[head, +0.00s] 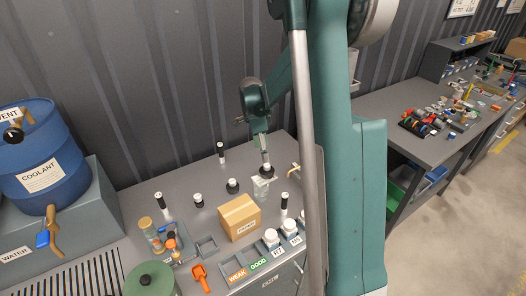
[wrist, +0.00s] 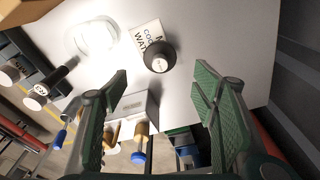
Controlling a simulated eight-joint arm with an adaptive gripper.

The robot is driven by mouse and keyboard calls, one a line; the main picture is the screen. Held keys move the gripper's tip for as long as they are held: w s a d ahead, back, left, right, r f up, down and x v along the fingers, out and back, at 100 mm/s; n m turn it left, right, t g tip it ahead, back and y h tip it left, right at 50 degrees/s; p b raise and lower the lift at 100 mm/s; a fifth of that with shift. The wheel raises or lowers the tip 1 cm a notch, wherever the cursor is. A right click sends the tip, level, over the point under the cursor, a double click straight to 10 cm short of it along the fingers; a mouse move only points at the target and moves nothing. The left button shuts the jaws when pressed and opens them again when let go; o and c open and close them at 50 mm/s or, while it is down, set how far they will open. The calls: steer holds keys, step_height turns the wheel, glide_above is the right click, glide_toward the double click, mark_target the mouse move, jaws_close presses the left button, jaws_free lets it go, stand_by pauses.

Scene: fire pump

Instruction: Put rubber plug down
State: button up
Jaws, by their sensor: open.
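The rubber plug appears to be the black round piece with a pale top (wrist: 159,57) in the wrist view. It stands on the grey bench, partly over a white label card (wrist: 145,36) with printed words. My gripper (wrist: 161,72) is open, with its green padded fingers apart to either side and nothing between them. The plug lies just beyond the fingertips, apart from both. In the head view my gripper (head: 265,158) points down over the bench, with the black plug (head: 267,171) directly under it. The exact gap is too small to tell there.
A clear glass vessel (head: 261,188) stands close by the plug. A cardboard box (head: 240,216), other black plugs (head: 232,186) and tall black-and-white pieces (head: 284,204) are around it. A corrugated wall (head: 150,90) rises behind the bench.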

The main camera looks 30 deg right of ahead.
steer(key=shift+a+r, duration=0.1)
stand_by(0.3)
steer(key=s+a+r+n+t, duration=0.3)
steer(key=s+a+r+n, duration=0.8)
steer(key=a+r, duration=0.45)
steer(key=s+a+n+t, duration=0.1)
steer(key=s+a+n, duration=0.2)
steer(key=s, duration=0.3)
steer(key=s+a+r+n+t+y, duration=0.1)
steer(key=s+a+n+t, duration=0.1)
steer(key=s+a+n, duration=0.2)
steer(key=s+a+r+n+t, duration=0.1)
steer(key=s+a+n, duration=0.3)
steer(key=s, duration=0.6)
steer(key=shift+s+a+r+t+y, duration=0.2)
steer(key=shift+a+t+y, duration=0.1)
steer(key=shift+t, duration=0.1)
